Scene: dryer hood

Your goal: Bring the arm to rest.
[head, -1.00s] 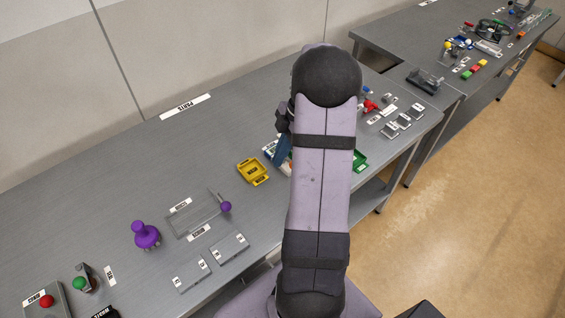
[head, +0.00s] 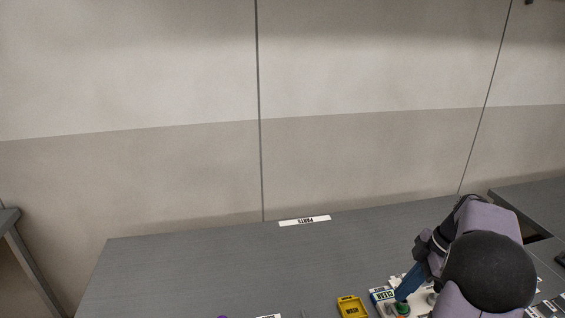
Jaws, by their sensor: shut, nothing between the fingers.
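My arm shows at the lower right in the head view, with its dark rounded joint closest to the camera. My gripper (head: 403,296) has blue fingers that point down and to the left. They are shut and empty. The fingertips are over or just beside a green round piece (head: 402,309), next to a box labelled CLEAR (head: 384,296). I cannot tell whether they touch it. The arm hides part of the bench to its right.
A yellow tray (head: 352,307) is left of the box. The grey bench (head: 200,270) is bare at the back left, with a PARTS label (head: 305,221) near the wall. Another bench (head: 535,205) is at the right.

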